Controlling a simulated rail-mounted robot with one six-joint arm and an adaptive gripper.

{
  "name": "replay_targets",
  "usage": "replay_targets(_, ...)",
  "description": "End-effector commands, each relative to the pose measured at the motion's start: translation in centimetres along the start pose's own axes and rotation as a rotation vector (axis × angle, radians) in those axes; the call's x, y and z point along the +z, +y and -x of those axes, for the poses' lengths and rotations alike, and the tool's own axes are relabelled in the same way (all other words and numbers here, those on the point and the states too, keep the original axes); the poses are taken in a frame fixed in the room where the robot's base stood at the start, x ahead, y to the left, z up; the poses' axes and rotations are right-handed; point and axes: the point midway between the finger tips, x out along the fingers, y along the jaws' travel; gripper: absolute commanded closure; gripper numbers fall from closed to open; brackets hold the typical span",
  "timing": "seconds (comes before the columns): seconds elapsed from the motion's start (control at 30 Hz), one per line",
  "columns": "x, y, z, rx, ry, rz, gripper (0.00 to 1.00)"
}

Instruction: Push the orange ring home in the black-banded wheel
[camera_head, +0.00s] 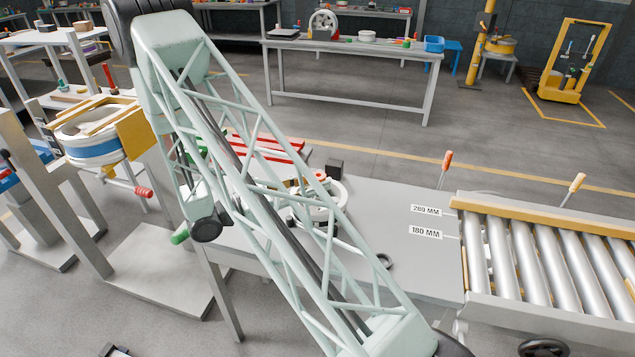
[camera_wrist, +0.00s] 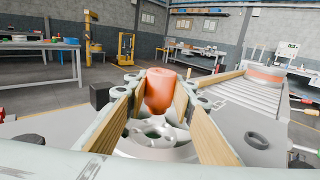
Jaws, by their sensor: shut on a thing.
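In the wrist view the orange ring (camera_wrist: 159,92), a short reddish-orange cylinder, stands upright between the two wood-padded jaws of my gripper (camera_wrist: 162,86). The jaws are shut on it from left and right. Just below and behind the jaws lies a pale spoked wheel (camera_wrist: 158,143), flat on the bench. The ring's lower end is over the hub area; I cannot tell whether it touches or sits in the hub. No black band can be made out on this wheel. In the head view the wheel (camera_head: 338,194) is mostly hidden behind my arm, and the gripper cannot be made out.
The grey bench (camera_head: 385,205) carries a black block (camera_head: 335,168) and a small dark ring (camera_head: 385,261). A roller conveyor (camera_head: 545,265) adjoins at the right, with orange-handled tools near it. At left stands a blue-banded drum (camera_head: 95,148). The bench right of the wheel is mostly clear.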

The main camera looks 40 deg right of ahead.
Motion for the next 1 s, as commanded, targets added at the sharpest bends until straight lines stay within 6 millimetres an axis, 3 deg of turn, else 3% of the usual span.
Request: replay_targets(1.0, -2.5, 0.0, 0.1, 0.0, 0.001, 0.0, 0.84)
